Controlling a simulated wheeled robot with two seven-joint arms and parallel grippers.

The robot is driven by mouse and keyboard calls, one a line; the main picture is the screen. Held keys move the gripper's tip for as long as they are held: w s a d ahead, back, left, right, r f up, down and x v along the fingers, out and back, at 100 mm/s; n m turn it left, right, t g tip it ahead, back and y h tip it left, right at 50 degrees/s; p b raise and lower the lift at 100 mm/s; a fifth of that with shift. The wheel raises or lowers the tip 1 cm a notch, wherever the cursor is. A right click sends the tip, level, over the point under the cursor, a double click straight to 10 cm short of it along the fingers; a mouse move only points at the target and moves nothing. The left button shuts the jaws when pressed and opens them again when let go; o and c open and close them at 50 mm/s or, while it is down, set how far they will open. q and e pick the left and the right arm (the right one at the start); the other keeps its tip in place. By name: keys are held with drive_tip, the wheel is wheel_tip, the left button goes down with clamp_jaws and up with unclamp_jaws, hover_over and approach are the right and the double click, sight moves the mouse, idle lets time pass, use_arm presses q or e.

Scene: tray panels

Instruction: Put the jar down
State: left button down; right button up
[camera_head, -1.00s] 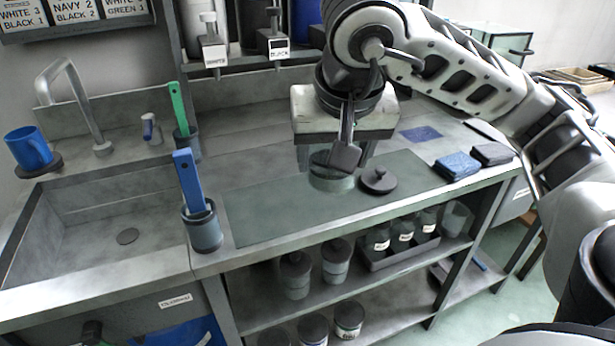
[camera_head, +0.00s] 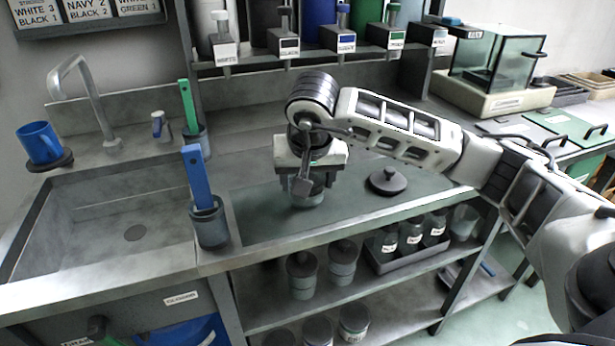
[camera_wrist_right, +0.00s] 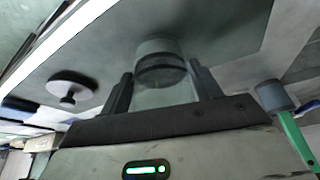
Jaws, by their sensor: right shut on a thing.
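The jar (camera_head: 307,197) is a small clear, greenish vessel low over the dark green mat (camera_head: 262,222) on the counter. It also shows in the wrist view (camera_wrist_right: 160,72), upright between the two fingers, with a dark band around it. My right gripper (camera_head: 308,180) comes from above and is shut on the jar; its body hides the jar's upper part in the head view. I cannot tell whether the jar's base touches the mat. A dark round lid with a knob (camera_head: 387,181) lies on the mat to the right. My left gripper is not in view.
A grey cup with a blue-handled tool (camera_head: 209,222) stands left of the mat, beside the sink (camera_head: 120,240). A second cup holds a green-handled tool (camera_head: 189,110). Dispensers hang along the back. The mat between jar and lid is clear.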

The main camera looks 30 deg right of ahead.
drive_tip(key=shift+f, duration=0.15)
drive_tip(key=o, duration=1)
drive_tip(key=shift+f, duration=0.1)
drive_tip(key=o, duration=0.4)
